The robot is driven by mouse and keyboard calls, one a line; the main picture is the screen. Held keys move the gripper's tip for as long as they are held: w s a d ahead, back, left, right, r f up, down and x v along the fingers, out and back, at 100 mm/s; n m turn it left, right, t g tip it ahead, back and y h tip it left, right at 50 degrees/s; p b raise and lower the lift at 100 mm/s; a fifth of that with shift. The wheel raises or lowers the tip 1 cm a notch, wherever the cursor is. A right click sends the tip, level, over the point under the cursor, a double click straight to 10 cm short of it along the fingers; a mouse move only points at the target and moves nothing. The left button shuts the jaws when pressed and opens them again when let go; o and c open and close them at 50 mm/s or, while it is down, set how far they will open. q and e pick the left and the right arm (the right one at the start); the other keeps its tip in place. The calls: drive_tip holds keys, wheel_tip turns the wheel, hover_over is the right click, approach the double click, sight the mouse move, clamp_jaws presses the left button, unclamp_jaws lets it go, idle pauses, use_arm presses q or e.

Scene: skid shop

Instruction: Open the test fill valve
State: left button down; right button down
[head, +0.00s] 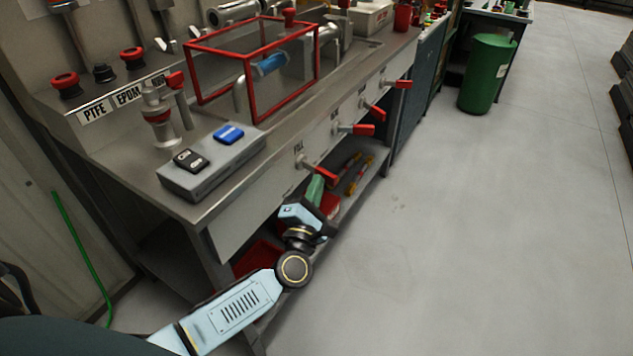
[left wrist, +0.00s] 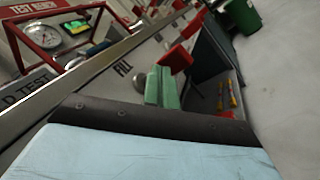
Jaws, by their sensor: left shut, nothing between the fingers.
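The test fill valve has a red lever (head: 324,174) on the bench's front panel, beside the "FILL" label (head: 298,149). In the head view the lever points right and slightly down from its metal stem. My left gripper (head: 316,184) is just below the lever, its green fingers shut and empty. In the left wrist view the green fingertips (left wrist: 161,82) are right by the red lever (left wrist: 178,58), overlapping the stem area. I cannot tell whether they touch it. The "FILL" label (left wrist: 122,68) is to their left. My right gripper is not in view.
More red-levered valves (head: 356,129) run along the front panel to the right. A red-framed test cage (head: 252,70) and a grey box with switches (head: 212,162) are on the bench (head: 282,120). A green bin (head: 487,74) stands beyond. The floor to the right is clear.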

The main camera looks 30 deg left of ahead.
use_arm(q)
drive_tip(key=shift+w+d, duration=0.55)
drive_tip(key=shift+w, duration=0.35)
idle(0.8)
drive_tip(key=shift+s, duration=0.1)
drive_tip(key=s+a, duration=0.2)
drive_tip(key=s, duration=0.1)
drive_tip(key=s+a, duration=0.1)
drive_tip(key=shift+s+p, duration=0.3)
drive_tip(key=shift+p, duration=0.05)
idle(0.6)
drive_tip(key=s+a, duration=0.1)
drive_tip(key=s, duration=0.1)
drive_tip(key=s+a, duration=0.1)
drive_tip(key=s, duration=0.1)
drive_tip(key=shift+s+a+p, duration=0.1)
drive_tip(key=shift+a+p, duration=0.2)
idle(0.3)
idle(0.3)
